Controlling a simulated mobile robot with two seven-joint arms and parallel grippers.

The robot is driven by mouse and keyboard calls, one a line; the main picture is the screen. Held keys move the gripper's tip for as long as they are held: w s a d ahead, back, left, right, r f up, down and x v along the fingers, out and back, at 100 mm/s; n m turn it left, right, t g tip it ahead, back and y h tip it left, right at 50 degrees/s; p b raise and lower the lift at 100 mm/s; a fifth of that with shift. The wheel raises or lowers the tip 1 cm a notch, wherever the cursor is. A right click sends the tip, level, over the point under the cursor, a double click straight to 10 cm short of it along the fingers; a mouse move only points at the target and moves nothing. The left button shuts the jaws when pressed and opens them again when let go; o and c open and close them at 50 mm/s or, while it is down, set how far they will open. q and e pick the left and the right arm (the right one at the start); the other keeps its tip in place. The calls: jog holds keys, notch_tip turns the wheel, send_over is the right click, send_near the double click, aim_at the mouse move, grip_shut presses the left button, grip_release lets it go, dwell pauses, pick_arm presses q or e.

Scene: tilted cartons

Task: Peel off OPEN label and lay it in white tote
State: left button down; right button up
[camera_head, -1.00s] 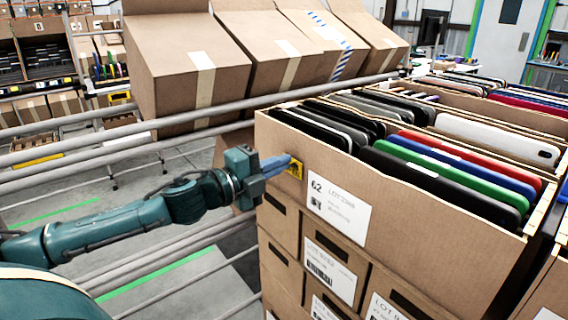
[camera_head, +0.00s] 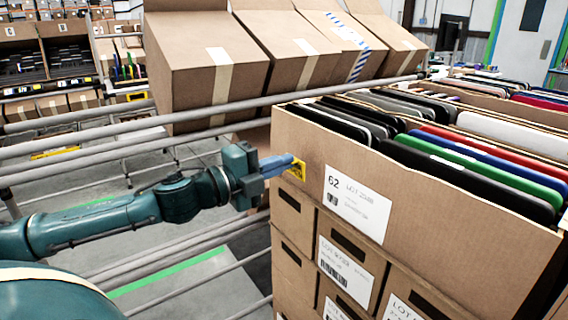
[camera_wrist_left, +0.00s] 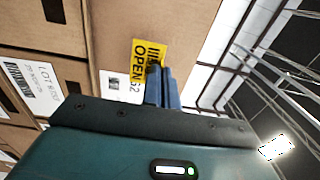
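The yellow OPEN label (camera_head: 298,171) shows at the left end of the large open carton's front face (camera_head: 420,225). My left gripper (camera_head: 291,162) is at it, with its blue fingers close together on the label's edge. In the left wrist view the OPEN label (camera_wrist_left: 148,64) is at the fingertips (camera_wrist_left: 160,72) and seems to stand a little off the cardboard, beside the white lot sheet. The tips partly hide one edge. I cannot make out a white tote for certain. My right gripper is not in view.
The open carton holds several upright coloured device cases (camera_head: 480,175). Smaller lot cartons (camera_head: 345,272) are stacked below it. Grey rails (camera_head: 110,140) run behind my left arm, and tilted cartons (camera_head: 215,75) rest above them. Open floor (camera_head: 190,280) shows below the rails.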

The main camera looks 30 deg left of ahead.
pick_arm(q)
jog(key=p+v, duration=0.4)
jog(key=shift+s+r+p, duration=0.15)
jog(key=shift+p, duration=0.15)
dwell(0.9)
dwell(0.3)
